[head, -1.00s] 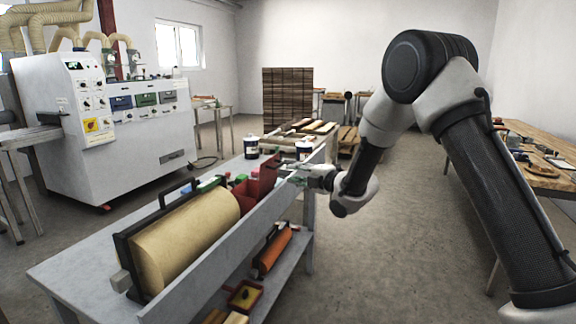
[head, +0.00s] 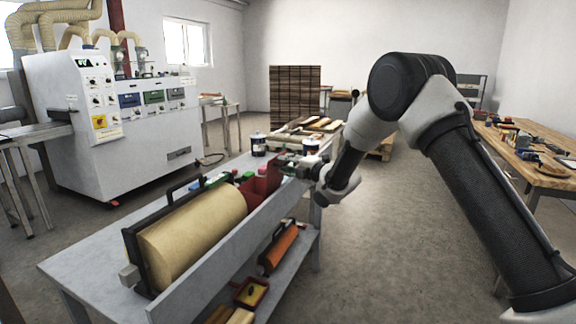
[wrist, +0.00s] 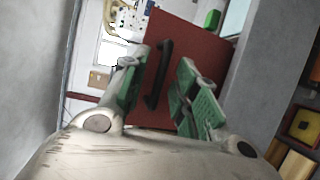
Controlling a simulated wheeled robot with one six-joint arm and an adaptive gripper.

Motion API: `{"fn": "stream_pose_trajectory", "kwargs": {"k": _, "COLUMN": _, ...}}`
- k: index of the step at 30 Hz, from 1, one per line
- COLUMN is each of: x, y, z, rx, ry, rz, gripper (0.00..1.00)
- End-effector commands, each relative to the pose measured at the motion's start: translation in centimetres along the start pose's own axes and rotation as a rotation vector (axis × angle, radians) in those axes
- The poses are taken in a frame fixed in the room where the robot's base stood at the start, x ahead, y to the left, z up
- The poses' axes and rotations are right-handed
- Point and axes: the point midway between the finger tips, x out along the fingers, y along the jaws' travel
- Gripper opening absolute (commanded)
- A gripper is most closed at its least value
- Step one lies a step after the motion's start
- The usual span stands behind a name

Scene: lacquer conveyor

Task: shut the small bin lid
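The small bin (head: 254,190) is a red box on the grey bench, behind its front board. Its red lid (head: 273,173) stands raised at the bin's right side, partly hidden by my gripper (head: 287,160). In the wrist view the lid (wrist: 188,40) is a flat red panel facing me, with a black bar handle (wrist: 160,75). My gripper (wrist: 163,64) is open, its green-padded fingers on either side of the handle. I cannot tell whether either finger touches it.
A tan roller (head: 195,238) in a black frame lies on the bench left of the bin. The bench's grey front board (head: 235,250) runs close below my gripper. Dark cans (head: 258,146) stand behind. A lower shelf holds an orange roller (head: 279,247).

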Motion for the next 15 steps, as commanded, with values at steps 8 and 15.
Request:
{"fn": "stream_pose_trajectory", "kwargs": {"k": 8, "x": -0.03, "y": 0.0, "z": 0.0, "rx": 0.0, "ry": 0.0, "rz": 0.0, "gripper": 0.0}}
{"fn": "stream_pose_trajectory", "kwargs": {"k": 15, "x": 0.08, "y": 0.1, "z": -0.06, "rx": -0.003, "ry": 0.001, "rz": -0.007, "gripper": 0.0}}
